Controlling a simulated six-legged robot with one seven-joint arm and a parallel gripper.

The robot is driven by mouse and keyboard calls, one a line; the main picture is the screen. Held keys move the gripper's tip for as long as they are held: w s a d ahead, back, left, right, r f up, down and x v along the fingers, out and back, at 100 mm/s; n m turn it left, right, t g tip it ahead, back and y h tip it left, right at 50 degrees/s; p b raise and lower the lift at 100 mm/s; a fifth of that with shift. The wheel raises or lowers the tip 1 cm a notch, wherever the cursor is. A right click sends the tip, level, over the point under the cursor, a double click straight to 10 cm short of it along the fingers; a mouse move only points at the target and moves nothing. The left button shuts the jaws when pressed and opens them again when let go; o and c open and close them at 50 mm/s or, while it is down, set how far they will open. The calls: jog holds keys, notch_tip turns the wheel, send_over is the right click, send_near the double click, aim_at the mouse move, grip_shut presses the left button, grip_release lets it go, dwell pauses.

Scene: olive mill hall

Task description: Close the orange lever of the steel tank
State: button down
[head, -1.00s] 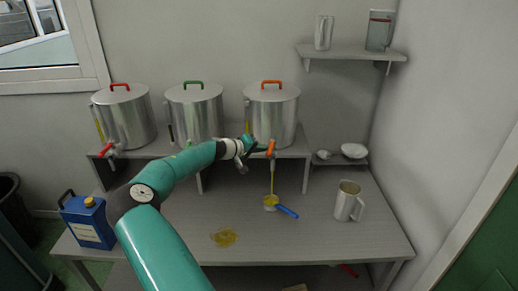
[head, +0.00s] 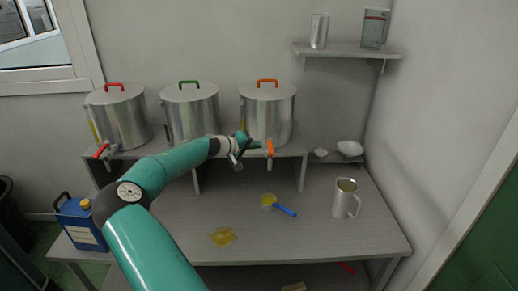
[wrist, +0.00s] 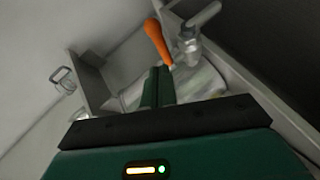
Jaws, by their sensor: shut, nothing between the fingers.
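The steel tank with the orange lid handle (head: 267,108) stands at the right end of the raised shelf. Its orange lever (head: 270,149) sits at the tap on the tank's front and points roughly downward; no stream shows below the tap. In the wrist view the orange lever (wrist: 158,42) lies just beyond the fingertips, beside the metal tap (wrist: 190,45). My gripper (head: 258,144) is shut and empty, close to the left of the lever. It also shows in the wrist view (wrist: 163,72). I cannot tell whether the fingertips touch the lever.
Tanks with a green handle (head: 190,112) and a red handle (head: 118,115) stand to the left. Below are a blue-handled strainer (head: 269,201), a yellow puddle (head: 222,237), and a metal jug (head: 346,199). A blue can (head: 80,223) stands at left. The table's front right is clear.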

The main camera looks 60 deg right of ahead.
jog(key=s+v, duration=0.1)
jog(key=v, duration=0.9)
jog(key=shift+s+a+r, duration=0.15)
jog(key=shift+s+a, duration=0.1)
jog(key=shift+a, duration=0.25)
jog(key=shift+a, duration=0.1)
